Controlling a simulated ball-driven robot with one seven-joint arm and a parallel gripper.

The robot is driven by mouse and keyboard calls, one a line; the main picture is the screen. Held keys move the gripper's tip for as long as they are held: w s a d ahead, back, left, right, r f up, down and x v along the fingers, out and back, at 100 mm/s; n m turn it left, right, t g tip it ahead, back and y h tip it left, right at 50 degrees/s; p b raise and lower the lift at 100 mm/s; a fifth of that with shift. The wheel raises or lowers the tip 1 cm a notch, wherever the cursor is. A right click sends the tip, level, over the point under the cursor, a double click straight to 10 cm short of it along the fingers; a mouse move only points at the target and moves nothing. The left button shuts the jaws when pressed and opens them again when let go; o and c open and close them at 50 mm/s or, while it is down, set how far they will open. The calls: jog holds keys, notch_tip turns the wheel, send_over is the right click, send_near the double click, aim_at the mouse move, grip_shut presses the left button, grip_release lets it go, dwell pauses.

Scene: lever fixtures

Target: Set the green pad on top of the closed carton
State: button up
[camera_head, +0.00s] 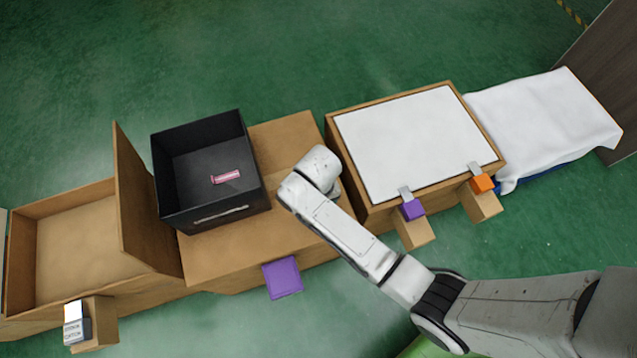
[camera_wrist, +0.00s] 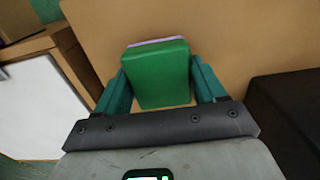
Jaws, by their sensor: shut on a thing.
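The green pad (camera_wrist: 162,88) is held between the teal fingers of my gripper (camera_wrist: 158,70), with a thin pale purple layer along its far edge. In the wrist view the brown carton top (camera_wrist: 230,35) lies behind the pad; I cannot tell whether they touch. In the head view the closed brown carton (camera_head: 225,258) stands in the middle, with a black bin (camera_head: 190,216) on its left part. My wrist is over its right part and hides the gripper and pad there.
A pink bar (camera_head: 226,178) lies in the bin. An open carton (camera_head: 75,240) with a raised flap stands left. A white-topped box (camera_head: 415,140) with purple (camera_head: 413,209) and orange levers (camera_head: 482,183) stands right. A purple block (camera_head: 282,278) is at the middle carton's front.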

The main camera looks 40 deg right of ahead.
jog(key=shift+f, duration=0.4)
jog(key=shift+f, duration=0.15)
jog(key=o, duration=1)
notch_tip(320, 180, up, 12)
jog(key=p, duration=0.3)
jog(key=shift+r+p, duration=0.2)
jog(key=shift+p, duration=0.2)
jog(key=s+d+r+n, duration=0.1)
jog(key=s+d+r, duration=0.1)
jog(key=s, duration=0.3)
jog(key=s+d+r+n, duration=0.1)
jog(key=s+d+r, duration=0.1)
jog(key=s, duration=0.4)
jog(key=s+d+r+n+t, duration=0.1)
jog(key=s+d+r, duration=0.1)
jog(key=s, duration=0.3)
jog(key=shift+s+d, duration=0.2)
jog(key=shift+d, duration=0.7)
